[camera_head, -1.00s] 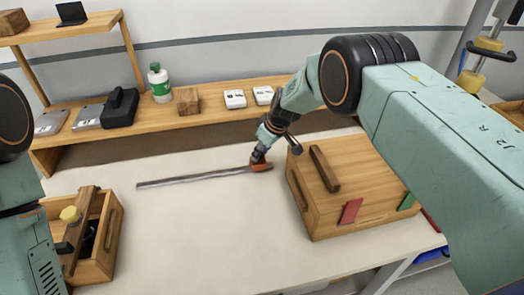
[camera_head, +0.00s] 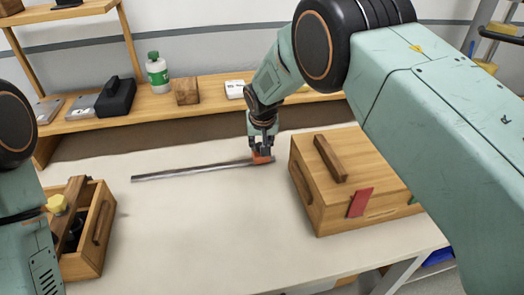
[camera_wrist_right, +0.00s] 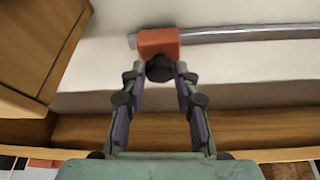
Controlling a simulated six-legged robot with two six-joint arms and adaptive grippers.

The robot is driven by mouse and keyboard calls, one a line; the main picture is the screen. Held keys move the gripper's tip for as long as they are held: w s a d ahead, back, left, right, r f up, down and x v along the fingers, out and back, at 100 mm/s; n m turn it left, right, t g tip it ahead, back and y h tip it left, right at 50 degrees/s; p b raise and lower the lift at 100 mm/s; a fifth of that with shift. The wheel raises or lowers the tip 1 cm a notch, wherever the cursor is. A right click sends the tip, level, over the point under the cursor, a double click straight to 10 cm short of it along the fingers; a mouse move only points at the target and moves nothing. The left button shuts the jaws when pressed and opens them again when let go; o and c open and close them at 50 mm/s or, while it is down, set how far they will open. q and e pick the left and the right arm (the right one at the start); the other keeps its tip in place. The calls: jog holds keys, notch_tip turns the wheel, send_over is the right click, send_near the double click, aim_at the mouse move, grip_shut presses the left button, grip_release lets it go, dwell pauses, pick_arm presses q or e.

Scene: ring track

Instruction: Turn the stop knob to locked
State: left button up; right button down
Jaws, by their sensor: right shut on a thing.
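A thin metal rail (camera_head: 190,171) lies on the pale tabletop, with an orange-red block (camera_head: 262,159) at its right end. The block (camera_wrist_right: 158,43) and rail (camera_wrist_right: 240,34) also show in the right wrist view. A dark round knob (camera_wrist_right: 159,68) sits against the near side of the block. My right gripper (camera_wrist_right: 159,74) has its fingertips on either side of this knob and is shut on it. In the head view my right gripper (camera_head: 262,150) points down at the block and hides the knob. Whether the knob is locked cannot be told. My left gripper is not in view.
A wooden box (camera_head: 350,205) with a handle bar and red tab stands close right of the block. A wooden tool carrier (camera_head: 98,240) stands at the left. A shelf (camera_head: 215,100) with several items runs behind. The tabletop in front of the rail is clear.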

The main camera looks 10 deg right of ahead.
jog(key=m+b, duration=0.1)
jog(key=b, duration=0.1)
jog(key=m+h+b, duration=0.1)
jog(key=m+b, duration=0.3)
jog(key=shift+w+a+g+h, duration=0.3)
jog(key=shift+w+g+h, duration=0.05)
jog(key=shift+g+h, duration=0.05)
jog(key=m+b, duration=0.2)
jog(key=m, duration=0.1)
jog(key=shift+g+h, duration=0.4)
jog(key=shift+w+r+m+g+h+b, duration=0.1)
jog(key=shift+m+g+h+b, duration=0.35)
jog(key=shift+m, duration=1.65)
jog(key=c, duration=1)
grip_release()
jog(key=shift+g, duration=0.25)
jog(key=shift+a, duration=0.1)
jog(key=v, duration=1.2)
